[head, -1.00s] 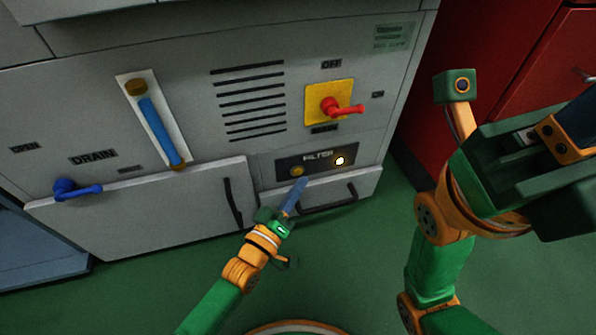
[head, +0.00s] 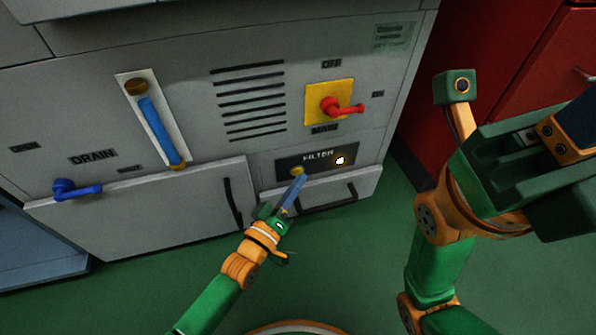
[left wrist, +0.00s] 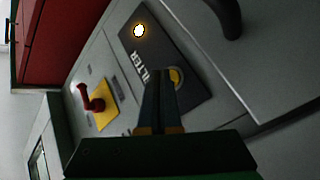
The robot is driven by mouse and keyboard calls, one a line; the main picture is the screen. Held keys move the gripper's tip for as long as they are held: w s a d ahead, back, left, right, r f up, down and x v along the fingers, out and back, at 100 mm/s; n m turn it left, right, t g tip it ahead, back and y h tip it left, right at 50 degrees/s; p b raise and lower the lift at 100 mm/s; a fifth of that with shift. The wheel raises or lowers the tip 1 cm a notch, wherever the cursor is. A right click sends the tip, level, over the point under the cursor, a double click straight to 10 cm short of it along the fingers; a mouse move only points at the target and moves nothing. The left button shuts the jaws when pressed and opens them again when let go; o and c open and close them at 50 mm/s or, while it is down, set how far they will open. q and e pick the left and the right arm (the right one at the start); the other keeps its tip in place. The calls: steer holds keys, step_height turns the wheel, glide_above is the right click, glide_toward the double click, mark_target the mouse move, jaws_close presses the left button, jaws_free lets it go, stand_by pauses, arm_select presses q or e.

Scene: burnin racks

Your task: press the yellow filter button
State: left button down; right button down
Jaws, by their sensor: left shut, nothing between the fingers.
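The yellow filter button (head: 298,170) sits on the dark FILTER panel (head: 322,158) on the grey machine's front. It also shows in the left wrist view (left wrist: 176,77), partly behind my fingertips. A lit lamp (head: 340,160) glows at the panel's right end. My left gripper (head: 302,178) is shut and empty, its blue-grey fingertips at the button's lower edge in the head view. In the left wrist view the shut fingers (left wrist: 161,75) point at the button's side. I cannot tell whether they touch it. My right arm shows at the right; its fingers are not clearly visible.
A red switch handle (head: 340,107) on a yellow plate is above the panel. Dark drawer handles (head: 329,199) stick out below. A blue drain valve (head: 76,189) and a blue gauge tube (head: 158,130) are further left. Red cabinets (head: 475,50) stand right; green floor is open in front.

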arm_select(q)
steer(key=shift+w+a, duration=0.1)
steer(key=shift+w, duration=0.3)
stand_by(0.3)
steer(key=shift+s+d+r+p, duration=0.1)
steer(key=shift+s+d+p, duration=0.1)
steer(key=shift+s+p, duration=0.35)
steer(key=shift+s, duration=0.25)
steer(key=shift+s+d+p, duration=0.3)
steer(key=shift+s, duration=0.5)
steer(key=shift+s+d+p, duration=0.25)
steer(key=shift+s+p, duration=0.05)
steer(key=shift+s, duration=0.5)
steer(key=shift+s+d+p, duration=0.3)
steer(key=shift+s, duration=0.5)
